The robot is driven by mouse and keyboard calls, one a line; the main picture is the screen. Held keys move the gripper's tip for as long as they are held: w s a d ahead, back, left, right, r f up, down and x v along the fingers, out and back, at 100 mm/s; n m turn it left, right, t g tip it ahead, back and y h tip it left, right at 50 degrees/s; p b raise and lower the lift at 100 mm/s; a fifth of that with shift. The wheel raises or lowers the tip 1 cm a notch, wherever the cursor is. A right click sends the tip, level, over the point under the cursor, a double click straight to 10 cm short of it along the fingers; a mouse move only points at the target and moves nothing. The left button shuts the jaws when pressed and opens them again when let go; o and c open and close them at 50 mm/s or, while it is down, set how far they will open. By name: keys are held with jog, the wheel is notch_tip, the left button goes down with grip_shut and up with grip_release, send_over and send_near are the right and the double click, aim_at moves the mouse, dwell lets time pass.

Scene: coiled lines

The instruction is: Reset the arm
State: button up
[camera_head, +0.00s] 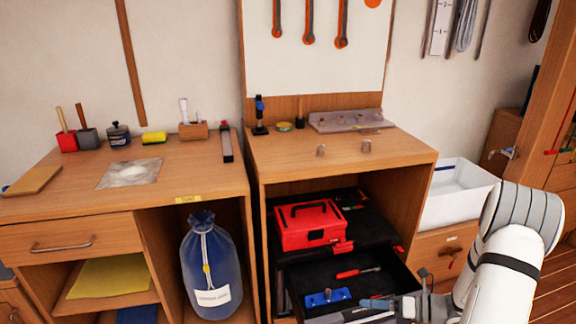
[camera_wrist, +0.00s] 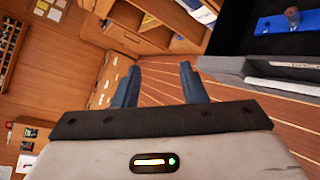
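My gripper (camera_wrist: 160,76) shows in the wrist view with its two blue-grey fingers spread apart. Nothing is between them; wooden floor shows behind. In the head view my white arm comes in at the lower right, and my gripper (camera_head: 397,290) is by the front right of the open black drawer (camera_head: 395,268). I cannot tell in that view whether it touches the drawer's edge. In the wrist view the drawer's edge (camera_wrist: 232,70) lies to the upper right of the fingers, apart from them in the picture.
The drawer holds a blue tool (camera_head: 327,298) and a red screwdriver (camera_head: 357,272). A red toolbox (camera_head: 309,225) sits behind, inside the cabinet. A blue bag (camera_head: 207,265) stands under the left bench. A white bin (camera_head: 455,192) is right of the cabinet. Open floor (camera_head: 545,285) shows at far right.

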jog(key=s+a+r+n+g+h+p, duration=0.3)
jog(key=s+a+r+n+g+p, duration=0.15)
jog(key=r+n, duration=0.45)
jog(key=s+a+r+n+g+h+p, duration=0.4)
jog(key=r+n, duration=0.3)
jog(key=r, duration=0.5)
jog(key=s+r+n+t+h+p, duration=0.3)
jog(key=s+r+n+p, duration=0.1)
jog(key=r+n, duration=0.4)
jog(key=s+d+r+n+t+h+p, duration=0.1)
jog(key=s+r+n+t+h+p, duration=0.2)
jog(key=r+n, duration=0.5)
jog(key=shift+s+r+h+p, duration=0.6)
jog(key=shift+s+r+p, duration=0.1)
jog(key=shift+s, duration=0.3)
